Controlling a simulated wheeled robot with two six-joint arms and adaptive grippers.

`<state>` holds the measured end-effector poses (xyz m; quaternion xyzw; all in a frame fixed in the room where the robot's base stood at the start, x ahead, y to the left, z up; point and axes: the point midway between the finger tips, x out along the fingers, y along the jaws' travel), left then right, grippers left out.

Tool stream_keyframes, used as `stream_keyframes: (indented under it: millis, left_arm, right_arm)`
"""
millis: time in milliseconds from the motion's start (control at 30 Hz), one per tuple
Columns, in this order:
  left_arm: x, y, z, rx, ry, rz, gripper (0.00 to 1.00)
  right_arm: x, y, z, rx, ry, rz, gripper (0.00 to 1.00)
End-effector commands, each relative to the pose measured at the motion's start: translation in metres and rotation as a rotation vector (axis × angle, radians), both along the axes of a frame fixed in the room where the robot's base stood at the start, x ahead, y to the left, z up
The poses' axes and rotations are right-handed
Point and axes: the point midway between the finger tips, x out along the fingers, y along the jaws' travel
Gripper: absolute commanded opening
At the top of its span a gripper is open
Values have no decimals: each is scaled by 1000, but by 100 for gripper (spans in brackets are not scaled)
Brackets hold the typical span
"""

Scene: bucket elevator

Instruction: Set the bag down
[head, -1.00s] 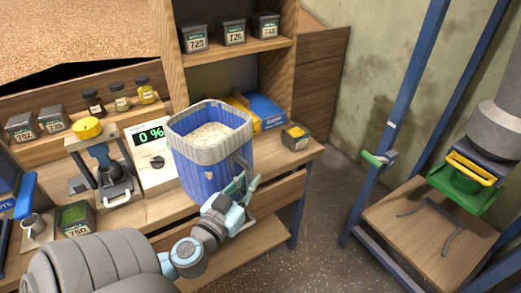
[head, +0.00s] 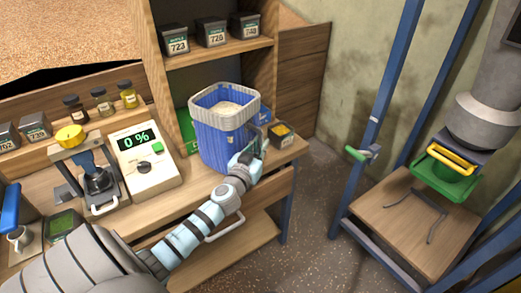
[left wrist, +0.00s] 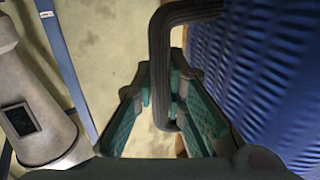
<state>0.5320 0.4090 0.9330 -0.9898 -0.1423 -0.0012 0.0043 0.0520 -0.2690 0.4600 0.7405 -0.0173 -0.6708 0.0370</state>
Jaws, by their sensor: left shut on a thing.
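The bag (head: 222,145) is a blue ribbed container with a pale rim and is filled with light grain. It is upright at the right part of the wooden bench (head: 185,195), in front of the shelf. I cannot tell whether its base touches the bench top. My left gripper (head: 248,160) is at its right front side, shut on its dark handle. In the left wrist view the handle (left wrist: 160,75) passes between the fingers of the gripper (left wrist: 168,110), with the blue side (left wrist: 270,80) close on the right. My right gripper is not seen holding anything at the bench.
A meter reading 0 % (head: 145,160) and a press with a yellow knob (head: 85,170) stand left of the bag. A small tin (head: 281,133) is close on its right. A blue-framed stand with a green and yellow part (head: 445,170) is at the right.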

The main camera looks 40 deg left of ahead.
Motion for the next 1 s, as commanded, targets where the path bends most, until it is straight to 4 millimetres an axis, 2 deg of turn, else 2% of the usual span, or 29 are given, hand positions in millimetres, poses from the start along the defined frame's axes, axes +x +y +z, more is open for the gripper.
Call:
stream_keyframes:
  millis: [33,67,333,367,400,500,833,1000]
  left_arm:
    - [0,0,-13,6,-2,-1,0]
    - [0,0,-15,7,-3,-2,0]
    - [0,0,-14,6,-4,-2,0]
    - [0,0,-16,2,-2,-1,13]
    - [0,0,-16,2,-2,-1,20]
    - [0,0,-16,2,-2,-1,32]
    - [-3,-1,-16,2,-1,-1,32]
    - [-28,-9,-18,3,1,-3,32]
  right_arm:
    - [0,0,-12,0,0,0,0]
    - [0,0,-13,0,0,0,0]
    - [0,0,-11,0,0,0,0]
    - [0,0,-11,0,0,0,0]
    - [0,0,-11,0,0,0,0]
    - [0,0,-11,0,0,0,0]
    - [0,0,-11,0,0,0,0]
    - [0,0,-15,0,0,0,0]
